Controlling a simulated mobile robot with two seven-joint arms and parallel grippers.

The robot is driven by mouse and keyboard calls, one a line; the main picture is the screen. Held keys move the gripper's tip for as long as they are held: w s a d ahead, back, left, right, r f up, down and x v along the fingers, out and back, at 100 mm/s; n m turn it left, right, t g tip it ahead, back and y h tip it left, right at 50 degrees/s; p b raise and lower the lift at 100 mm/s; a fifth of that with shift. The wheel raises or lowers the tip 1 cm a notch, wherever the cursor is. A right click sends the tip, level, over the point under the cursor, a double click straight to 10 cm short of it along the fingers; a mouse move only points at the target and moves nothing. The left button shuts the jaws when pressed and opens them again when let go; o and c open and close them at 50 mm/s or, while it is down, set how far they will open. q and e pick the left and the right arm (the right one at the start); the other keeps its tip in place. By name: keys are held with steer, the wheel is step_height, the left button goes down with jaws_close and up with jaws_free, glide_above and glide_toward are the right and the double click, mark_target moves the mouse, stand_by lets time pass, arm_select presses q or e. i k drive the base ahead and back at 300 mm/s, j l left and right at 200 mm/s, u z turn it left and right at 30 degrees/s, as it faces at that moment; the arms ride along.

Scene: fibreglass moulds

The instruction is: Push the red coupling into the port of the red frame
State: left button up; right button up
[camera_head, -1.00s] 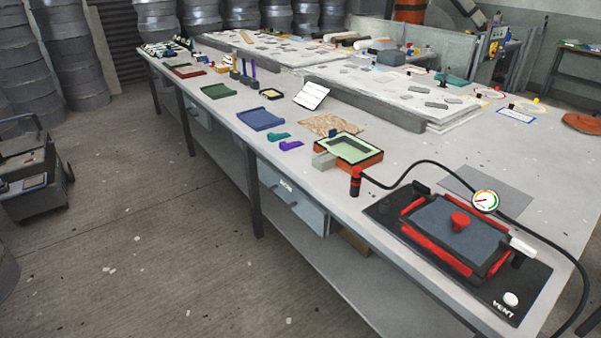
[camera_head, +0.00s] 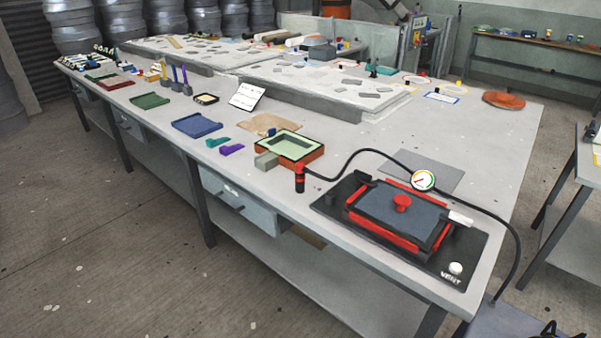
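The red coupling (camera_head: 300,180) stands upright near the table's front edge, with a black lower part. A black hose runs from its top to a round gauge (camera_head: 423,180). Just behind and left of it lies an orange-red frame (camera_head: 308,159) with a pale green recess. A grey block (camera_head: 265,161) sits at its front left corner; no port opening can be made out. The coupling is apart from the frame. Another frame of red bars (camera_head: 382,238) surrounds a dark slab with a red knob on a black board marked VENT. Neither of my grippers can be made out.
The long grey table (camera_head: 480,150) also carries a blue tray (camera_head: 197,125), teal and purple pieces, a brown mat (camera_head: 262,124) and a white card (camera_head: 246,96). A grey sheet (camera_head: 423,171) lies behind the gauge. Another table (camera_head: 590,190) stands at the right; floor is free at front left.

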mark_target(300, 170)
steer(key=i+j+z, duration=0.15)
steer(key=z, duration=0.9)
steer(key=i+j+z, duration=0.15)
steer(key=j+z, duration=0.45)
steer(key=j, duration=0.2)
steer(key=i+j+z, duration=0.1)
steer(key=j, duration=0.5)
steer(key=i+j, duration=0.1)
steer(key=j, duration=0.55)
steer(key=l+z, duration=0.05)
